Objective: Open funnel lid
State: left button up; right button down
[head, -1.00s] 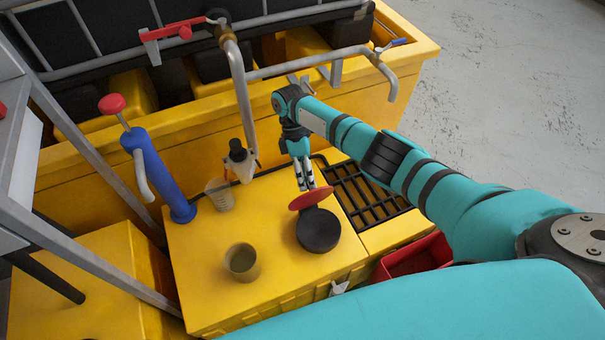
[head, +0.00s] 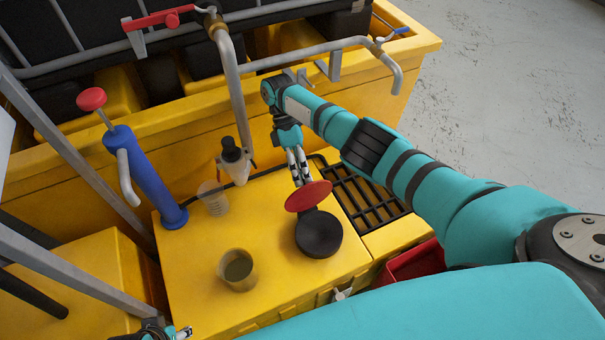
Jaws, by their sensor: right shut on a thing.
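The funnel is a black round piece (head: 319,236) on top of the yellow box. Its red lid (head: 308,196) is raised and tilted at the funnel's far side, leaving the black top uncovered. My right gripper (head: 300,175) is at the lid's far edge, pointing down, and is shut on the lid. The lid hides its very tips. Part of my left gripper (head: 166,331) shows at the bottom left edge, away from the funnel; its fingers are not clear.
An open cup (head: 238,268) stands left of the funnel, and a clear beaker (head: 213,198) stands farther back. A blue hand pump (head: 148,178) rises at the box's left corner. A black grate (head: 362,196) lies at the right. Grey pipes (head: 232,90) hang behind.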

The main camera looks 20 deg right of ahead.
pick_arm(q)
jog(key=shift+s+f, duration=0.1)
jog(key=shift+s, duration=0.1)
pick_arm(e)
jog(key=shift+s+d+f, duration=0.1)
jog(key=shift+s+f, duration=0.2)
jog(key=shift+f, duration=0.55)
jog(key=c, duration=1.6)
grip_release()
pick_arm(q)
jog(key=shift+d, duration=0.1)
pick_arm(e)
jog(key=o, duration=0.5)
jog(key=shift+w+d+f, duration=0.1)
jog(key=shift+f, duration=0.05)
jog(key=shift+w+a, duration=0.1)
jog(key=shift+a, duration=0.15)
jog(key=shift+r, duration=0.2)
